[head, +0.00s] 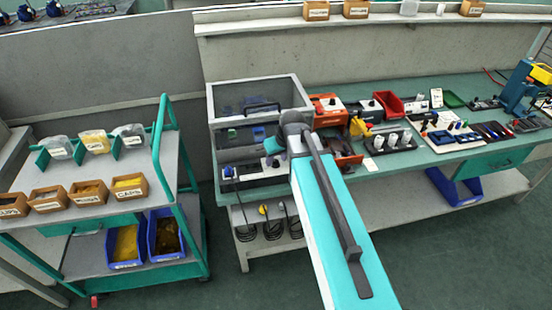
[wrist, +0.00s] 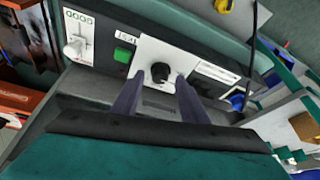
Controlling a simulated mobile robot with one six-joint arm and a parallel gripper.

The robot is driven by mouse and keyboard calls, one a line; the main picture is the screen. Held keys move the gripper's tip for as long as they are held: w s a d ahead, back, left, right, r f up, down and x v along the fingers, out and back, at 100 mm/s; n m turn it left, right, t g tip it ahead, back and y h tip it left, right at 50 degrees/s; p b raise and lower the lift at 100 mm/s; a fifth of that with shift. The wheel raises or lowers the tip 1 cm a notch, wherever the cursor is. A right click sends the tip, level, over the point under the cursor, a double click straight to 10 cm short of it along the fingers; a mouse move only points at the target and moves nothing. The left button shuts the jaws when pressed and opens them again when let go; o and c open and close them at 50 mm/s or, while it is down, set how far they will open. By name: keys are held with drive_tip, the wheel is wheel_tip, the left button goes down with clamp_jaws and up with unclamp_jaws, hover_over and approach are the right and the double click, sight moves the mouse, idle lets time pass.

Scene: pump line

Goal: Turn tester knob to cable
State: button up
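The tester (head: 262,174) is a dark box with a white front panel at the left end of the bench. In the wrist view its panel carries a black round knob (wrist: 160,73) on a white plate, a green button (wrist: 122,54) and a pale lever switch (wrist: 76,46). My gripper (wrist: 160,82) is open, its two dark fingers pointing at the panel on either side of the knob, with gaps to it. I cannot tell whether the fingertips reach the knob in depth. The knob's pointer direction and the small labels are too small to read. In the head view my arm hides part of the tester.
A clear-sided enclosure (head: 258,98) stands at the tester. Orange units (head: 328,110), a red bin (head: 388,103) and a connector board (head: 390,139) lie to the right on the bench. Coiled cables (head: 270,222) hang below. A teal cart (head: 120,190) stands left, with floor between.

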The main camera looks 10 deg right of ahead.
drive_tip(key=shift+w+f, duration=0.2)
drive_tip(key=shift+f, duration=0.3)
drive_tip(key=c, duration=0.9)
drive_tip(key=shift+a, duration=0.2)
clamp_jaws()
drive_tip(key=shift+d, duration=0.1)
